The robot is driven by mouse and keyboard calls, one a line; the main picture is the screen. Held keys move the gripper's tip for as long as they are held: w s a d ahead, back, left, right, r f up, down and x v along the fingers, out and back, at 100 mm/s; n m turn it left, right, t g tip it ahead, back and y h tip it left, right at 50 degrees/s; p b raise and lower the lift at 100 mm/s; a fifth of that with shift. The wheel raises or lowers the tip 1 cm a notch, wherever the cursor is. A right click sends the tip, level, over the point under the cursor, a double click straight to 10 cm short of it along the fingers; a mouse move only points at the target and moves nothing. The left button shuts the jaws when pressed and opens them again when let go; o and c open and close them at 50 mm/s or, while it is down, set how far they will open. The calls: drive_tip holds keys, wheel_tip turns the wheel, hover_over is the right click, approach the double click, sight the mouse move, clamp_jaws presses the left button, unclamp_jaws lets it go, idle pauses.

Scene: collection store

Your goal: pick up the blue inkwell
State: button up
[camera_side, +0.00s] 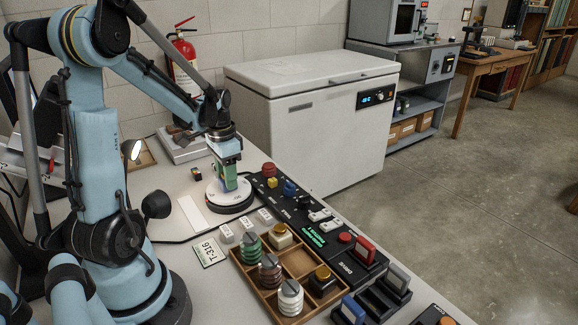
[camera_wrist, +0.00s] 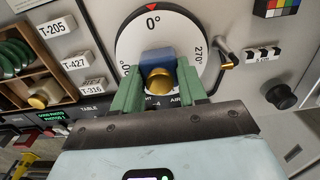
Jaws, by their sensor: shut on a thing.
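The blue inkwell (camera_wrist: 157,56) with a gold cap is between the green fingers of my gripper (camera_wrist: 156,88) in the wrist view, and the fingers are shut on it. In the side view my gripper (camera_side: 228,178) points down over the white round turntable (camera_side: 230,200). The turntable also shows in the wrist view (camera_wrist: 190,32), with degree marks on its face. The fingers hide most of the inkwell in the side view. I cannot tell whether its base touches the turntable.
A wooden tray (camera_side: 262,307) in front holds ribbed green, brown and white pieces and gold-capped inkwells. White tags (camera_side: 247,220) lie behind it. A black control panel (camera_side: 325,250) with buttons runs along the table's right edge. A white chest cabinet (camera_side: 310,130) stands behind.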

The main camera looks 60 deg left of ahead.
drive_tip(key=shift+r, duration=0.6)
wheel_tip(320, 180, up, 3)
drive_tip(key=shift+f, duration=0.2)
drive_tip(key=w+d+r, duration=0.2)
drive_tip(key=d+r, duration=0.5)
drive_tip(key=d, duration=0.5)
drive_tip(key=s+d+f, duration=0.1)
drive_tip(key=s+d, duration=0.3)
drive_tip(key=d, duration=0.8)
drive_tip(key=s+d+f, duration=0.2)
drive_tip(key=s+d, duration=0.1)
drive_tip(key=d, duration=1)
drive_tip(key=w+a+f, duration=0.2)
drive_tip(key=a, duration=0.1)
drive_tip(key=w+a+f, duration=0.2)
drive_tip(key=w+a, duration=0.1)
drive_tip(key=w+a+f, duration=0.2)
drive_tip(key=a, duration=0.1)
drive_tip(key=shift+w+a+f, duration=0.1)
drive_tip(key=shift+w+f, duration=0.1)
drive_tip(key=shift+f, duration=2.2)
drive_tip(key=shift+f, duration=0.15)
